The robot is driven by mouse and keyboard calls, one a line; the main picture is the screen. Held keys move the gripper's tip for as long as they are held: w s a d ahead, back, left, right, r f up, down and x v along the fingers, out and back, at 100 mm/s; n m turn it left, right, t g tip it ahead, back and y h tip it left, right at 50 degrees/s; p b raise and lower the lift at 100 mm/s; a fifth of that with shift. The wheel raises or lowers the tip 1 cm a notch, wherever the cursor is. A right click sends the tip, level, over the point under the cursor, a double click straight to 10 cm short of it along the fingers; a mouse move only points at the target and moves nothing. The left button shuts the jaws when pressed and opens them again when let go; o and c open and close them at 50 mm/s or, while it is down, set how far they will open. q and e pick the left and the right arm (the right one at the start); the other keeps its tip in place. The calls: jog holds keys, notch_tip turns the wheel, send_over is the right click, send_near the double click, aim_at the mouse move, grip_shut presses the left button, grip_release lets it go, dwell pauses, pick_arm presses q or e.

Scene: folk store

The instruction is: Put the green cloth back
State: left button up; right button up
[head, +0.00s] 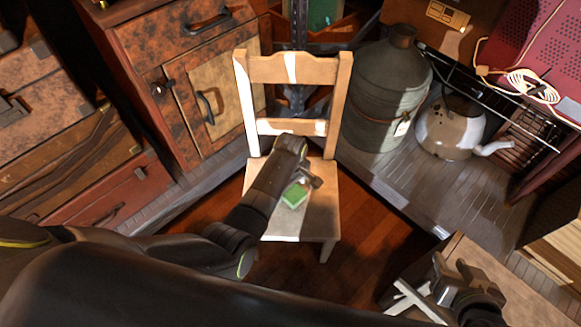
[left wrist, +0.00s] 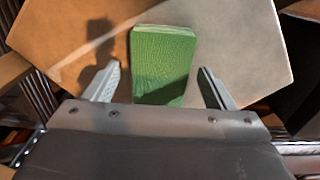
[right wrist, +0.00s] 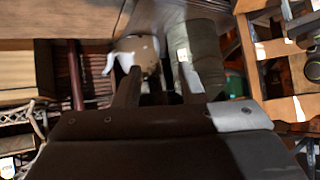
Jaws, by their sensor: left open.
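The green cloth (head: 295,195) is a small folded block lying on the seat of the wooden chair (head: 321,215). In the left wrist view the cloth (left wrist: 163,62) lies between and just beyond the two fingertips. My left gripper (head: 311,184) is over the seat, close to the cloth; in its wrist view the jaws (left wrist: 160,80) are apart with nothing gripped. My right gripper (head: 454,268) is at the lower right over a wooden surface, away from the chair. In the right wrist view its fingers (right wrist: 165,85) are apart with nothing visible between them.
A grey metal can (head: 385,95) and a white-and-brown kettle (head: 450,125) stand behind and right of the chair. Wooden cabinets (head: 190,80) line the left. Another green item (head: 323,13) shows on a shelf behind the chair. A wooden table (head: 500,275) is lower right.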

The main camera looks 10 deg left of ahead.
aim_at(291, 190)
pick_arm(q)
notch_tip(291, 190, up, 2)
jog(key=shift+r+p, duration=0.2)
jog(key=shift+p, duration=0.3)
notch_tip(291, 190, up, 3)
jog(key=shift+f+p, duration=0.1)
jog(key=shift+p, duration=0.6)
jog(key=shift+r+p, duration=0.95)
jog(key=shift+r, duration=1.85)
pick_arm(e)
jog(key=s+a+f+g, duration=0.1)
jog(key=s+f+g, duration=0.6)
jog(key=s+f, duration=0.1)
jog(key=shift+s+f+y, duration=0.3)
jog(key=shift+s+y, duration=0.1)
jog(key=shift+s, duration=0.3)
